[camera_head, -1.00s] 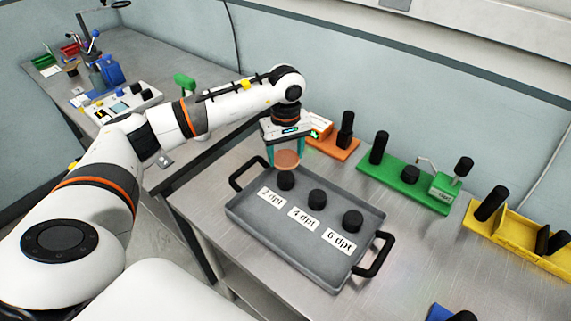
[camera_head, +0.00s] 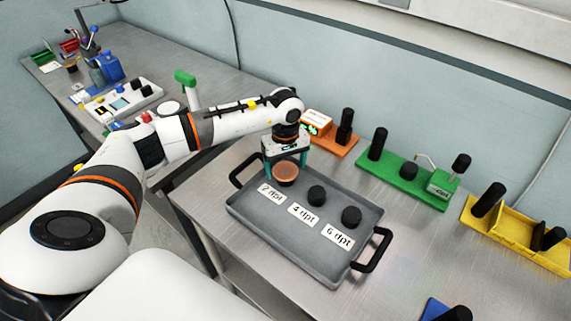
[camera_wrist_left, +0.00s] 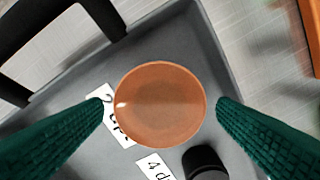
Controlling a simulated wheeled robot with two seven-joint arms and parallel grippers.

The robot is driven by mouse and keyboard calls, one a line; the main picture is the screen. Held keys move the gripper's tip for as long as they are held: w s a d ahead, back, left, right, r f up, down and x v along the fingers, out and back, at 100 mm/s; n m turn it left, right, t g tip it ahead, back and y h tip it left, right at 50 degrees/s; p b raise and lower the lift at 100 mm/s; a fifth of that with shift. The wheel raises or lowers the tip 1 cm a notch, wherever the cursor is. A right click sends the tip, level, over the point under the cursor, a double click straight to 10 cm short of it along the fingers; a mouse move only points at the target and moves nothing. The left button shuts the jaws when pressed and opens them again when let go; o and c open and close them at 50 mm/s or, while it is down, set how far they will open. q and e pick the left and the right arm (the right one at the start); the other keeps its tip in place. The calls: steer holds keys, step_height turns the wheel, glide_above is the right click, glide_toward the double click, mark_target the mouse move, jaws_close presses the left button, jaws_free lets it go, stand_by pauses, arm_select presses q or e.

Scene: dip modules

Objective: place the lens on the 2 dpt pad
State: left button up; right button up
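The lens (camera_head: 286,172) is a round, orange-brown translucent disc. It sits over the black pad beside the "2 dpt" label (camera_head: 271,194) and hides that pad almost fully. The lens also fills the middle of the left wrist view (camera_wrist_left: 160,104). My left gripper (camera_head: 286,173) points down around the lens. Its green fingers stand on either side, with a narrow gap to the rim on both sides in the wrist view (camera_wrist_left: 162,106). The black pads at 4 dpt (camera_head: 316,195) and 6 dpt (camera_head: 351,216) are bare. My right gripper is not in view.
The grey tray (camera_head: 247,212) with black handles stands on the metal table. Behind it are an orange module (camera_head: 340,148), a green module (camera_head: 385,172) and a yellow module (camera_head: 520,242). A blue module (camera_head: 436,310) is at the lower right edge.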

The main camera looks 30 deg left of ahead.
mark_target(285, 170)
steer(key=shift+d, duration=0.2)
arm_select(q)
steer(key=shift+r, duration=0.4)
step_height(285, 170, up, 12)
steer(key=b, duration=0.3)
steer(key=shift+f, duration=0.2)
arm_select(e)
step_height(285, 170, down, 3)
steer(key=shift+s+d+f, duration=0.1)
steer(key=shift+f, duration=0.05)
